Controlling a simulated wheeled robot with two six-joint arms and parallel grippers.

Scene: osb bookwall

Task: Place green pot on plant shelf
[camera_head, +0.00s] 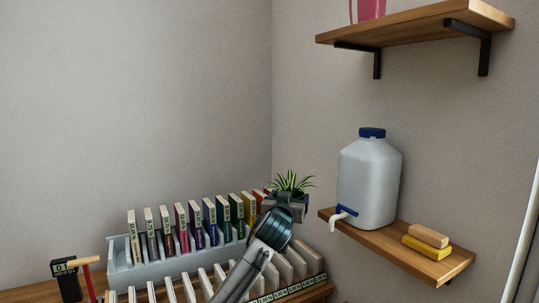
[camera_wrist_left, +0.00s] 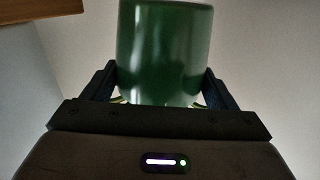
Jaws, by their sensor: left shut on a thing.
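My left gripper (camera_head: 290,203) is shut on the green pot, which shows in the left wrist view (camera_wrist_left: 165,50) between the two fingers. In the head view the spiky green plant (camera_head: 291,182) rises above the gripper, which hides most of the pot. The pot is held up in front of the room corner, left of the lower wooden shelf (camera_head: 385,250) and apart from it. An upper wooden shelf (camera_head: 410,28) hangs higher on the right wall. I cannot tell which shelf is the plant shelf. My right gripper is not in view.
A white jug (camera_head: 370,185) with a blue cap and tap stands on the lower shelf, beside a yellow block (camera_head: 427,247) and a tan block (camera_head: 428,235). A pink object (camera_head: 368,9) stands on the upper shelf. Below are rows of books in a pale rack (camera_head: 125,275).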

